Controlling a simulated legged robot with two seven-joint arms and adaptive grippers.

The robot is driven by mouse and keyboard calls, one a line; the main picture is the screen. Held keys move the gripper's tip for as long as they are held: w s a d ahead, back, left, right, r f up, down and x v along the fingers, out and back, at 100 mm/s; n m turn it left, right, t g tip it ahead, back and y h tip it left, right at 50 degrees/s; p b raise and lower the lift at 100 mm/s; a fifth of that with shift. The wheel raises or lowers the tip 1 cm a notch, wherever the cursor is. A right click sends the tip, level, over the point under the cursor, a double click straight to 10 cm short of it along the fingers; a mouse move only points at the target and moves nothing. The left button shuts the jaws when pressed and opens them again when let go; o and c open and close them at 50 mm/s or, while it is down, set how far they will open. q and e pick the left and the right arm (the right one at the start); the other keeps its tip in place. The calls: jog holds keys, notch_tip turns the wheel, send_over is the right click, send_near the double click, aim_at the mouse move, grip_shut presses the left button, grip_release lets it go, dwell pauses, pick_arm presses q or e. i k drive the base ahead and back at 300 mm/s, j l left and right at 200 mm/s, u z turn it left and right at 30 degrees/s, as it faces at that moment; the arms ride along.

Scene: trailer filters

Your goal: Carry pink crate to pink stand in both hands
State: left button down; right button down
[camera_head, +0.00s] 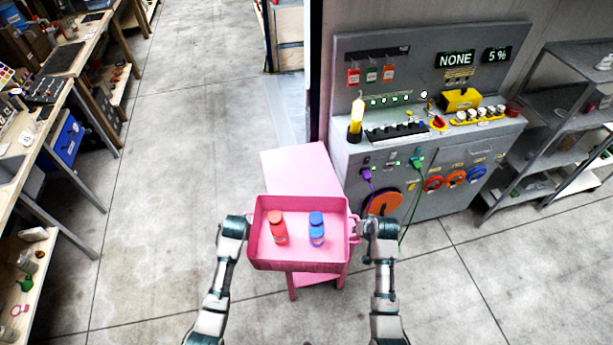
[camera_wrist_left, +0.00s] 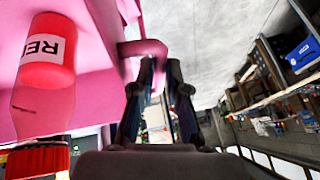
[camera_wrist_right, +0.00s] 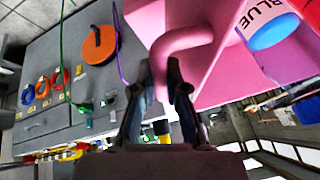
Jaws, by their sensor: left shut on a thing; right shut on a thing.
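The pink crate (camera_head: 297,264) is held level between my two arms, in front of and partly overlapping the pink stand (camera_head: 300,170) in the head view. A red-capped bottle (camera_head: 278,228) and a blue-capped bottle (camera_head: 316,229) stand inside it. My left gripper (camera_head: 246,218) is shut on the crate's left handle, which shows in the left wrist view (camera_wrist_left: 143,47). My right gripper (camera_head: 357,226) is shut on the right handle, which shows in the right wrist view (camera_wrist_right: 180,42). The crate hides the near part of the stand's top, so I cannot tell whether they touch.
A grey control panel machine (camera_head: 430,160) with plugs and cables stands close at the right of the stand. A grey shelf (camera_head: 560,110) is farther right. Workbenches (camera_head: 50,110) line the left side. The concrete floor (camera_head: 170,180) between is clear.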

aim_at(300, 193)
jog(key=i, duration=0.95)
